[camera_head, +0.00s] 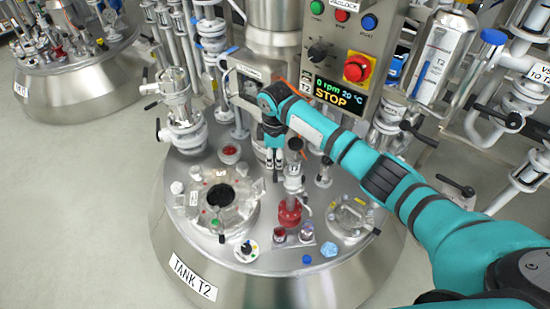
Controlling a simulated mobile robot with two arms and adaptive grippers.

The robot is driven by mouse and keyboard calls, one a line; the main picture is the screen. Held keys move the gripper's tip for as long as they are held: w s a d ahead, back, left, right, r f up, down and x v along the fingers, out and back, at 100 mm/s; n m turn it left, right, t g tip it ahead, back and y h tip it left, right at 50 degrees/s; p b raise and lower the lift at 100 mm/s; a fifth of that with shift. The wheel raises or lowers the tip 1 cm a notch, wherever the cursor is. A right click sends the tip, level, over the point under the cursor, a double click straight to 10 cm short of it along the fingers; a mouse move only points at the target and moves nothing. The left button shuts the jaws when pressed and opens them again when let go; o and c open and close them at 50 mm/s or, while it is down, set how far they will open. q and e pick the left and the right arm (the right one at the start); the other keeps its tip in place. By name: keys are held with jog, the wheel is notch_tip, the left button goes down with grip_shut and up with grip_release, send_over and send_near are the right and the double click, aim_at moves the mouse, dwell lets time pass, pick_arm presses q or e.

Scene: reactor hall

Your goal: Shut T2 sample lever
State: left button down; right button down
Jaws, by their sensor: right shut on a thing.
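My right gripper (273,160) points down over the lid of tank T2 (182,235), in front of the grey box under the stirrer column. It is shut on what looks like the T2 sample lever; its fingers and wrist hide most of the lever, so its angle cannot be told. Just to the right and nearer stands an upright metal valve stem with a dark top, above a red fitting (290,212). My left gripper is not in view.
A control panel (350,50) reading STOP stands behind my right arm. An open round port (220,198) lies left on the lid. Small sample vials (307,233) stand near the red fitting. Pipes and valves crowd the right; floor at left is clear.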

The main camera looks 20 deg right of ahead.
jog(key=shift+r, duration=0.1)
dwell(0.3)
jog(key=shift+s+p, duration=0.15)
jog(key=shift+p, duration=0.3)
jog(key=shift+s+a+f+t+h+p, duration=0.2)
jog(key=shift+s+f+t+h+p, duration=0.1)
jog(key=shift+s+t+p, duration=0.8)
jog(key=shift+s+a+f+t+h+p, duration=0.25)
jog(key=shift+s+t+p, duration=0.4)
jog(key=shift+t+p, duration=0.8)
jog(key=shift+s+a+f+t+h+p, duration=0.2)
jog(key=shift+s+f+t+p, duration=0.2)
jog(key=shift+s+t+p, duration=0.9)
jog(key=shift+w+g+p, duration=0.35)
jog(key=shift+w+p, duration=0.05)
